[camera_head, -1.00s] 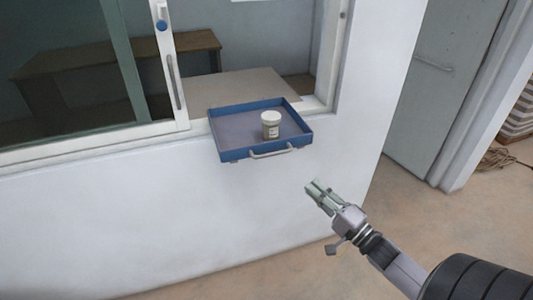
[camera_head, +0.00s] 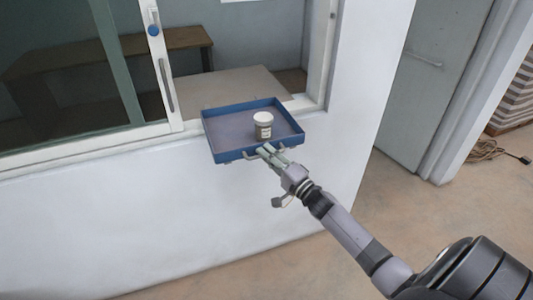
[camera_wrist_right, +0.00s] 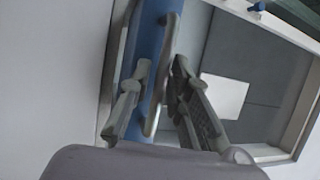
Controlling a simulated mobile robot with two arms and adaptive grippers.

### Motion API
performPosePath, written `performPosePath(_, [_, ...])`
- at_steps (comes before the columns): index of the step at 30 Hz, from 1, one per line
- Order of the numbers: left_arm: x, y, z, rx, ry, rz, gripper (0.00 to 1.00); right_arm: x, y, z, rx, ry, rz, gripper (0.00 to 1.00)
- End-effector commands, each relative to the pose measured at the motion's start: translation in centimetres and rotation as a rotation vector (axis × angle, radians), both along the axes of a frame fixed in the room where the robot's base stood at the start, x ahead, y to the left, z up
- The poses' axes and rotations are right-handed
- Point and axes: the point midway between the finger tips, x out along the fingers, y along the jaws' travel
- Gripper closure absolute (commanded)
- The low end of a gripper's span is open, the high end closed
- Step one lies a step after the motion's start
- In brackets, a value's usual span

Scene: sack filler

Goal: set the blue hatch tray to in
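The blue hatch tray (camera_head: 229,155) sits at the window opening and sticks out from the white wall on my side. A small jar with a white lid (camera_head: 263,125) stands upright in it. My right gripper (camera_head: 268,151) is at the tray's front, at its pale handle (camera_head: 248,155), and hides part of it. In the right wrist view, the two fingers (camera_wrist_right: 160,92) are apart, with the handle (camera_wrist_right: 163,75) running between them. The blue tray front (camera_wrist_right: 150,42) shows just beyond. My left gripper is not in view.
The sliding window frame (camera_head: 160,75) with a blue knob (camera_head: 154,30) is left of the tray. A flat pale surface (camera_head: 235,85) lies behind the tray inside the opening. A grey door (camera_head: 425,80) is at the right.

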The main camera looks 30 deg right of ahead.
Motion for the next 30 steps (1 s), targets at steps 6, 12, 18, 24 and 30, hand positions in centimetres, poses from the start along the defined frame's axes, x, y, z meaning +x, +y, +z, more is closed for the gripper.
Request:
performPosePath(6, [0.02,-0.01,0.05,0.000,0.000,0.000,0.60,0.39,0.08,0.06,0.000,0.000,0.000,0.82])
performPosePath(12, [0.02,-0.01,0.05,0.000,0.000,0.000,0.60,0.37,0.08,0.07,0.000,0.000,0.000,0.86])
performPosePath(18, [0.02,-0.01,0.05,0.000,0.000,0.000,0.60,0.35,0.07,0.05,0.000,0.000,0.000,1.00])
performPosePath(24, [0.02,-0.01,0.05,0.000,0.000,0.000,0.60,0.34,0.06,0.03,0.000,0.000,0.000,1.00])
performPosePath(30, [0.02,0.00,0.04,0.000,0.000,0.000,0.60,0.34,0.06,0.01,-0.001,0.001,0.000,1.00])
